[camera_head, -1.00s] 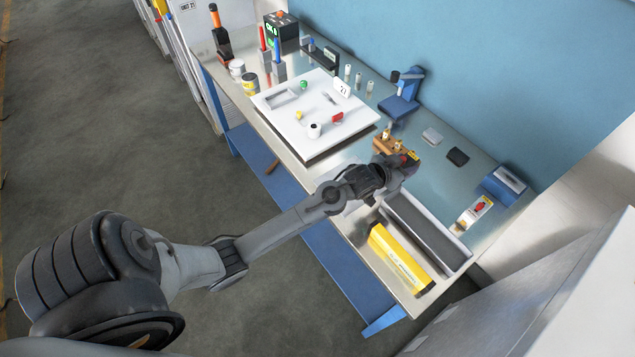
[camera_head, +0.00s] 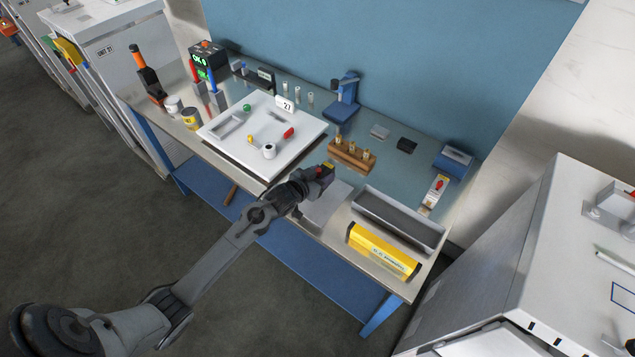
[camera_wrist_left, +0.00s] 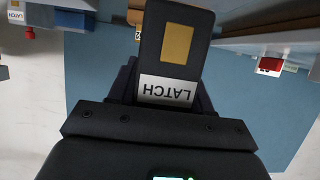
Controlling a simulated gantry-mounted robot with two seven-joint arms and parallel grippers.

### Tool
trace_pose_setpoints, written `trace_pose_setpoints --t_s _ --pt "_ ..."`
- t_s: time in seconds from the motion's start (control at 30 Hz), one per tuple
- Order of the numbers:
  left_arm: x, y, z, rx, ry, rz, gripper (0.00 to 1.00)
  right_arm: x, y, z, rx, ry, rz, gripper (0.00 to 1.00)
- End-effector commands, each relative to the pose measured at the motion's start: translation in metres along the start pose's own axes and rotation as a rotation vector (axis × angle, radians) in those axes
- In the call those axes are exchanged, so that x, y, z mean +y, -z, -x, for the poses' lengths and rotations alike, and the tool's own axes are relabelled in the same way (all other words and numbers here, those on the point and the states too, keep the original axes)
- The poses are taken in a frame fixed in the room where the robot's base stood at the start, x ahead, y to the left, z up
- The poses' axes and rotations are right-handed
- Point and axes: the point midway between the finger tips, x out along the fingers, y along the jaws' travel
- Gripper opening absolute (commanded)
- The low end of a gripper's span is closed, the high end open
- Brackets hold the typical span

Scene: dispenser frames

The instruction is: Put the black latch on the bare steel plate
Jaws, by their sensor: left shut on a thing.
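My left gripper (camera_head: 318,174) is shut on the black latch, which has a gold patch and a white LATCH label. The latch (camera_wrist_left: 178,40) sticks out from between the jaws in the left wrist view. In the head view the gripper is above the bench, left of the wooden peg block and right of the white board; the latch is small there. I cannot tell for certain which surface is the bare steel plate. My right gripper is not in view.
A white board (camera_head: 225,135) carries small parts. A grey tray (camera_head: 398,222) and a yellow box (camera_head: 383,252) stand at the front right. A blue clamp stand (camera_head: 343,100) stands at the back.

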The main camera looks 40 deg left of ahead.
Motion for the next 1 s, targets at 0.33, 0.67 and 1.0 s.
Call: trace_pose_setpoints --t_s 0.33,0.67,1.0 --pt "-0.01 -0.019 -0.005 0.0 0.0 0.002 0.06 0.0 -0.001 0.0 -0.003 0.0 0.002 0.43" --pt "-0.01 -0.042 -0.015 0.003 0.001 0.0 0.06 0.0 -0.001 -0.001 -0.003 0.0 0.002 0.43" --pt "-0.01 -0.046 -0.017 0.002 0.0 0.0 0.06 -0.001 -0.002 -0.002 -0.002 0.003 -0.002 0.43"
